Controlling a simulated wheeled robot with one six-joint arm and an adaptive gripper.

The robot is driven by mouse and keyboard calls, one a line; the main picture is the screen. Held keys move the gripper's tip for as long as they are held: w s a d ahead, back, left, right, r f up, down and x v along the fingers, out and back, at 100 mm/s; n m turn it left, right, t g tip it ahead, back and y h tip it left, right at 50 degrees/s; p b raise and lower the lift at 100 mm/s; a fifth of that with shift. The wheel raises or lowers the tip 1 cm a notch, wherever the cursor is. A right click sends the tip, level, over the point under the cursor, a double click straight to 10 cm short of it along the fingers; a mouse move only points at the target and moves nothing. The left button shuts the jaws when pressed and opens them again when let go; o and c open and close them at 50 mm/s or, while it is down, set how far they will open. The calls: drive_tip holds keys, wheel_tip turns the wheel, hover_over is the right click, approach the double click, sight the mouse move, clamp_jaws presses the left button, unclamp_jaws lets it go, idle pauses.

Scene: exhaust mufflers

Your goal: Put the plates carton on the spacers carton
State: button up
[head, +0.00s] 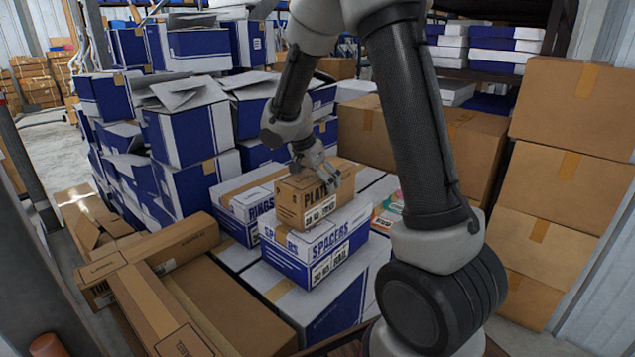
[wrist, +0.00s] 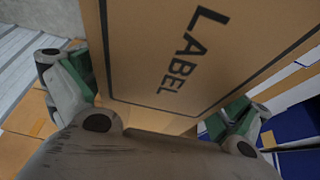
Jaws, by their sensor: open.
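The plates carton (head: 308,203), small and brown with "PLAT" readable on its side, sits on top of the spacers carton (head: 314,249), which is blue and white. My gripper (head: 317,172) is at the back and top of the plates carton, partly hidden by my arm's wrist. In the wrist view, the plates carton's brown face with "LABEL" (wrist: 190,55) fills the middle. My open gripper (wrist: 155,110) has its green-padded fingers on either side of this carton. I cannot tell whether the pads touch it.
A blue and white rings carton (head: 248,205) stands just behind and left of the spacers carton. Both stand on larger white and blue boxes. Stacked blue boxes (head: 185,130) rise at the left, and brown cartons (head: 545,190) at the right. Long brown cartons (head: 165,300) lie at front left.

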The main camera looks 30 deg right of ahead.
drive_tip(key=v, duration=1.1)
drive_tip(key=shift+s+a+r, duration=0.15)
drive_tip(key=shift+a+r, duration=0.05)
drive_tip(key=shift+r, duration=0.15)
drive_tip(key=s+d+r+n+y, duration=0.1)
drive_tip(key=s+d+r+n, duration=0.15)
drive_tip(key=s, duration=0.35)
drive_tip(key=s+d+r+n+y, duration=0.1)
drive_tip(key=s+r+n, duration=0.2)
drive_tip(key=s, duration=0.3)
drive_tip(key=s+n+t+y, duration=0.2)
drive_tip(key=s+n, duration=0.6)
drive_tip(key=s, duration=0.7)
drive_tip(key=shift+s+f+t, duration=0.2)
drive_tip(key=shift+s+t, duration=0.1)
drive_tip(key=shift+s, duration=0.1)
